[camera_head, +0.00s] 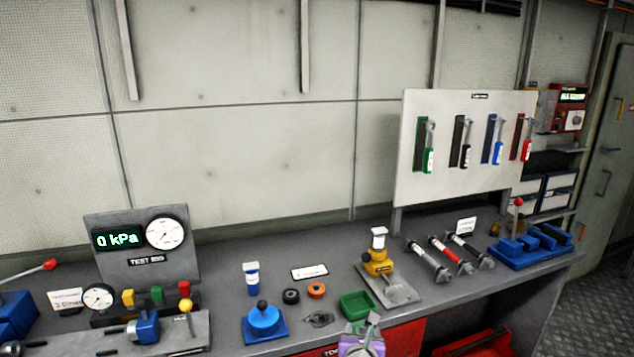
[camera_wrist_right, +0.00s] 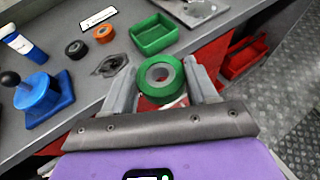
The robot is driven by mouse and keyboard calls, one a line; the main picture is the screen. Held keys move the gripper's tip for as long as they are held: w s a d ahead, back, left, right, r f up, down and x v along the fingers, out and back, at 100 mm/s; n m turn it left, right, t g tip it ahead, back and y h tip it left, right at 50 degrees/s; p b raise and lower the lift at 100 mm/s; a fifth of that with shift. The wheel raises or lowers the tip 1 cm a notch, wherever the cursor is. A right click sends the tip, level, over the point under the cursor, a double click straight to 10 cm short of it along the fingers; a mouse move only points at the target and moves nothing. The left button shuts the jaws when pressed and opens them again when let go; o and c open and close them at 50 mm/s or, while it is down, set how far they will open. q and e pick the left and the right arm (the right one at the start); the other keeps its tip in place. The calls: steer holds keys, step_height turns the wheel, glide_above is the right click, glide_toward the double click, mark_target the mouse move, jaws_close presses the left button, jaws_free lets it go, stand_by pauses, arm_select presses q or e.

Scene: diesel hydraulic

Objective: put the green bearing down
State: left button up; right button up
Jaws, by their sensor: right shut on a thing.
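The green bearing (camera_wrist_right: 160,78) is a thick green ring with a pale inner ring. It sits between the two grey fingers of my right gripper (camera_wrist_right: 163,82) in the right wrist view. My right gripper also shows at the bottom of the head view (camera_head: 361,330), by the bench's front edge, shut on the bearing. I cannot make out the bearing in the head view. A small green tray (camera_head: 358,305) lies on the bench just beyond the gripper; it also shows in the wrist view (camera_wrist_right: 154,46) and looks empty. My left gripper is not in view.
On the grey bench, a black ring (camera_head: 291,296), an orange ring (camera_head: 316,290) and a dark flat part (camera_head: 318,319) lie left of the tray. A blue block with a knob (camera_head: 264,325) stands farther left. A yellow device (camera_head: 378,262) stands behind the tray. A red drawer (camera_wrist_right: 240,60) is open below.

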steer(key=s+d+f+n+y, duration=0.2)
steer(key=s+d+f, duration=0.2)
steer(key=s+d, duration=0.1)
steer(key=shift+d, duration=0.85)
steer(key=shift+w, duration=0.1)
